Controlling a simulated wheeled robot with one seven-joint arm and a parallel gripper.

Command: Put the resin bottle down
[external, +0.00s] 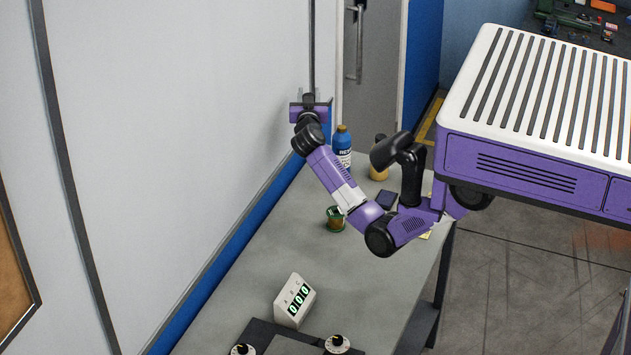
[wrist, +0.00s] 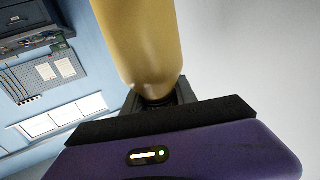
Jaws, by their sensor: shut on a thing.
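My gripper (external: 311,100) is raised beyond the far left end of the bench, by the pale wall. In the wrist view its jaws (wrist: 158,98) are shut around the dark neck of a yellow-tan bottle (wrist: 150,40). No label shows on this bottle. It is hidden in the external view. A blue bottle (external: 343,146) with a white label, whose lettering seems to start "RES", stands on the bench, apart from my gripper. A tan bottle (external: 379,174) with a dark top stands to its right, partly behind my arm.
The grey bench (external: 265,250) has clear room between the small green-rimmed jar (external: 336,220) and the white digit display (external: 294,300). Dark equipment with knobs (external: 338,344) sits at the front. My arm crosses over the bench's right side.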

